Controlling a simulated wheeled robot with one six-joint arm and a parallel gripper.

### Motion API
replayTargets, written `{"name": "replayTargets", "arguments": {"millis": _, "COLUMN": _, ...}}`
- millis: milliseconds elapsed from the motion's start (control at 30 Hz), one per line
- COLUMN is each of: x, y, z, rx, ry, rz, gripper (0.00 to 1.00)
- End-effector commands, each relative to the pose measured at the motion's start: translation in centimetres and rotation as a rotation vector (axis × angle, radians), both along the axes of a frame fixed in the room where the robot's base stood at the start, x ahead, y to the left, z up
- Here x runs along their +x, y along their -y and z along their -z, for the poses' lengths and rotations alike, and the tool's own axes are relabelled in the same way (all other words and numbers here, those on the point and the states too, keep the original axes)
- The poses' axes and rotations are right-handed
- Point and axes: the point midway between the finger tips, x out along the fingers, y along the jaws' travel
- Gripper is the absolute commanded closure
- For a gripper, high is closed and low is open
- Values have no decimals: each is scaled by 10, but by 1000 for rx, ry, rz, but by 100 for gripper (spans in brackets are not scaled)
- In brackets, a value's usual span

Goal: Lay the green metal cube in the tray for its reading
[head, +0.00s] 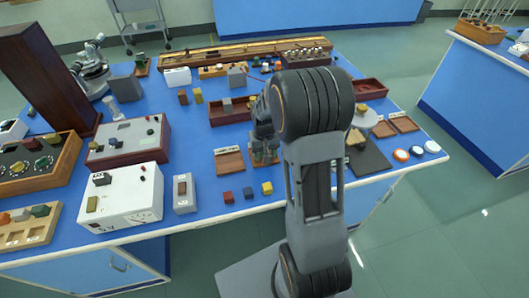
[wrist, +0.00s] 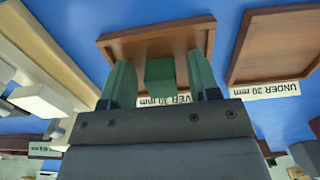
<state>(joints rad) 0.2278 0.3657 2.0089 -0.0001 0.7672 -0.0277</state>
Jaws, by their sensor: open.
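The green cube (wrist: 160,76) lies in the brown wooden tray (wrist: 112,44) labelled "OVER 30 mm", as the wrist view shows. My gripper (wrist: 160,82) is open, with one finger on each side of the cube and a visible gap on both sides. The lower part of the cube and the near side of the tray are partly hidden by my gripper. In the head view my gripper (head: 265,157) is low over this tray, and the arm covers part of it.
A matching tray (head: 230,163) labelled "UNDER 30 mm" lies beside it. Red (head: 228,197), dark blue (head: 248,193) and yellow (head: 267,188) cubes stand near the bench's front edge. A white meter box (head: 122,204) stands to the left, and a dark mat (head: 370,160) to the right.

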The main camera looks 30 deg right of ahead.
Motion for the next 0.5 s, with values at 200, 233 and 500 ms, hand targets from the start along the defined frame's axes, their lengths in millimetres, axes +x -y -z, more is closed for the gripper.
{"name": "replayTargets", "arguments": {"millis": 200, "x": 0, "y": 0, "z": -4, "rx": 0, "ry": 1, "rz": 0, "gripper": 44}}
{"name": "replayTargets", "arguments": {"millis": 233, "x": 0, "y": 0, "z": -6, "rx": 0, "ry": 1, "rz": 0, "gripper": 44}}
{"name": "replayTargets", "arguments": {"millis": 500, "x": 1, "y": 0, "z": -49, "rx": -1, "ry": 6, "rz": 0, "gripper": 44}}
